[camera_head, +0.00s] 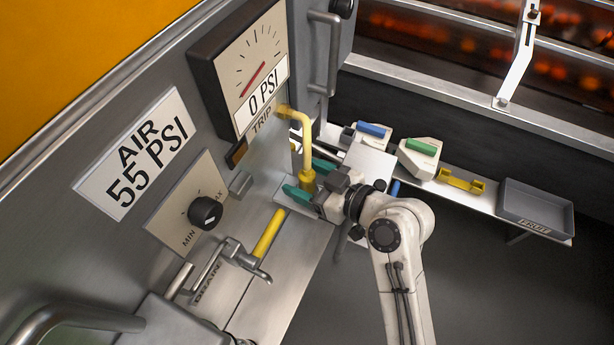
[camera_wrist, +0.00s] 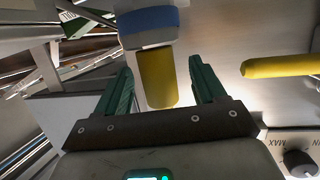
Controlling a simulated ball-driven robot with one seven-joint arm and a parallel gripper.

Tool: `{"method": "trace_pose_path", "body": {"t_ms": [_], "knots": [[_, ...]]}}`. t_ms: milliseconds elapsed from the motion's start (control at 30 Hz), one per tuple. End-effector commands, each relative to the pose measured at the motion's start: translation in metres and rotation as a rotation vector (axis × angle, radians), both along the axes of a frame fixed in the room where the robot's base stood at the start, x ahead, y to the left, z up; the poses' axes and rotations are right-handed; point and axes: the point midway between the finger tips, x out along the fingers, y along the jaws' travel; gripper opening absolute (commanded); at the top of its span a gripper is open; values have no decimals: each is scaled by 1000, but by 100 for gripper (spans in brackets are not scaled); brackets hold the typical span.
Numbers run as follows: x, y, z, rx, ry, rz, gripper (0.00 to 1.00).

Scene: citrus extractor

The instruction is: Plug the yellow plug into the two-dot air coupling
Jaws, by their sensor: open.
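A yellow bent pipe ends in a thicker yellow plug (camera_head: 307,181) that hangs down beside the metal panel. My gripper (camera_head: 309,179) has green fingers, open on either side of this plug. In the wrist view a yellow cylinder (camera_wrist: 157,78) with a blue and pale collar (camera_wrist: 148,26) shows between the spread fingers (camera_wrist: 162,70), with a gap on each side. I cannot tell how deep between the fingers it sits. No two-dot mark can be made out, so I cannot tell which part is the two-dot coupling.
A yellow bar (camera_head: 268,232) stands near the DRAIN lever (camera_head: 220,262). The shelf at right holds a blue-topped block (camera_head: 372,130), a green-topped block (camera_head: 423,147), a yellow bracket (camera_head: 461,181) and a grey tray (camera_head: 536,208). The gauge (camera_head: 246,70) reads 0 PSI; a knob (camera_head: 205,211) sits below.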

Motion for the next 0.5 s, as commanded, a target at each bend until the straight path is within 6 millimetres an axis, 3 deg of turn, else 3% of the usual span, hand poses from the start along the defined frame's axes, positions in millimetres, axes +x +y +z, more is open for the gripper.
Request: {"method": "trace_pose_path", "body": {"t_ms": [267, 500], "knots": [[-2, -3, 1, 0, 1, -1, 69], [-19, -34, 12, 1, -1, -4, 69]]}}
